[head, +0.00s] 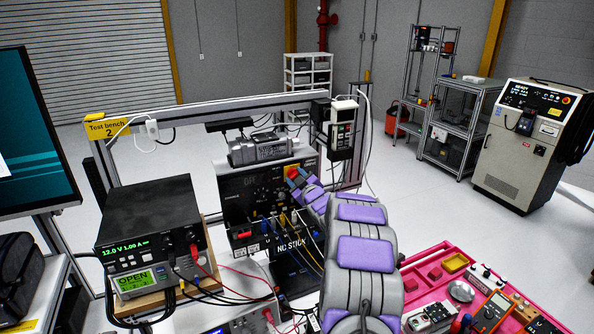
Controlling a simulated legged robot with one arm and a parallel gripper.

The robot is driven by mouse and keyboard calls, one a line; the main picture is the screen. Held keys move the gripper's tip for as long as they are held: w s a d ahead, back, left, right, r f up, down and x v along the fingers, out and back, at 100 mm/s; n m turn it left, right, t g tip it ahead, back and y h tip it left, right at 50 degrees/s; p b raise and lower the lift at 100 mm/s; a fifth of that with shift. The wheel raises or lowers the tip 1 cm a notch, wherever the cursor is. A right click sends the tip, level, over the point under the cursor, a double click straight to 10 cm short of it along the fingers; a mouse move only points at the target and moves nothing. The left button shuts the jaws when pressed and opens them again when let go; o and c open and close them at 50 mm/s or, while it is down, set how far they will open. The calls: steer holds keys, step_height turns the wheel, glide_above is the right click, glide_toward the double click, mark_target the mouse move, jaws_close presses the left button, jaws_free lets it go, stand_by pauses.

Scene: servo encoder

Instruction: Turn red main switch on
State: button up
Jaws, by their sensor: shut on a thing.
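The red main switch (292,171) shows as a small red patch with a yellow edge on the upper right of the black control panel (237,205). My gripper (297,178) is at that switch, at the end of my purple and grey arm, which reaches in from the lower right. The gripper is shut on the red switch. The arm and gripper hide the lower right of the panel and much of the switch, so its turned position cannot be told. The panel's small display reads something like "OFF", too small to be sure.
A black power supply (150,225) showing 12.0 V stands left of the panel. Several cables hang in front of the panel. A grey servo unit (260,150) sits above it. A pink tray (425,290) with tools is at lower right. A monitor (35,140) stands at far left.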

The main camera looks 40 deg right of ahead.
steer(key=shift+f+m+p, duration=0.1)
steer(key=shift+m+p, duration=2.5)
steer(key=shift+m, duration=0.9)
steer(key=o, duration=1.1)
steer(key=shift+c, duration=0.2)
steer(key=b+v, duration=0.3)
steer(key=v, duration=1.4)
steer(key=shift+s+b, duration=0.15)
steer(key=shift+b, duration=0.15)
steer(key=shift+d, duration=0.2)
